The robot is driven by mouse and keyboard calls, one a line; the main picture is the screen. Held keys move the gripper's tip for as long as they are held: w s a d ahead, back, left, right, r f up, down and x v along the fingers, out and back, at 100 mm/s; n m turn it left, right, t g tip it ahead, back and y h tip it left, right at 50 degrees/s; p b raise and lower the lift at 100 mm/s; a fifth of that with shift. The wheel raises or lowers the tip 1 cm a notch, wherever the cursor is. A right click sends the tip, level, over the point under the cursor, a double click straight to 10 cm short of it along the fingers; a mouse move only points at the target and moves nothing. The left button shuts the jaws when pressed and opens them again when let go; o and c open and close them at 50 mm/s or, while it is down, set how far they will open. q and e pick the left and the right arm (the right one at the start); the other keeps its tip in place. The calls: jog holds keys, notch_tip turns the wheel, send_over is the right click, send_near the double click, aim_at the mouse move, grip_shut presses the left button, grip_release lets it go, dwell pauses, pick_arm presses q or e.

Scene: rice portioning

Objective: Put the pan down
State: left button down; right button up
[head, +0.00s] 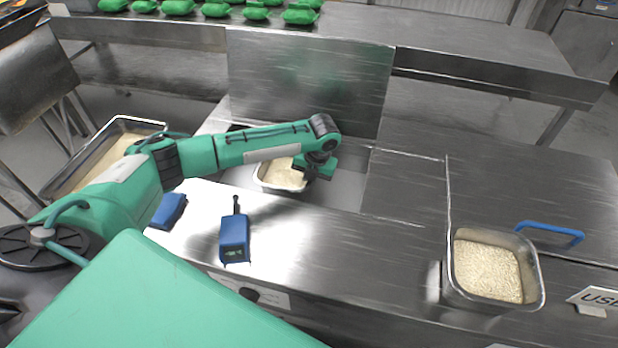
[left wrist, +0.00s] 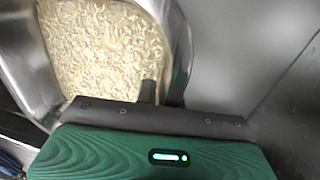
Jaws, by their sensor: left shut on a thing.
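The pan (head: 292,186) is a small metal pan with rice in it, over the recessed metal area in the middle of the counter. My left gripper (head: 312,176) is shut on its right side in the head view, and the arm partly hides the pan. In the left wrist view the pan's metal rim (left wrist: 183,50) and the rice (left wrist: 105,45) show just beyond my left gripper (left wrist: 150,100). I cannot tell whether the pan's bottom touches the surface below. My right gripper is not in view.
A deep metal container of rice (head: 447,272) stands at the right near a blue handle (head: 550,232). A blue device (head: 235,238) and another blue item (head: 168,211) lie on the counter in front. A larger tray (head: 68,172) stands at left. An upright metal panel (head: 310,80) rises behind the recess.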

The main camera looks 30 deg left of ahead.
pick_arm(q)
jog(key=c, duration=1.9)
grip_release()
jog(key=shift+f, duration=0.1)
jog(key=o, duration=0.4)
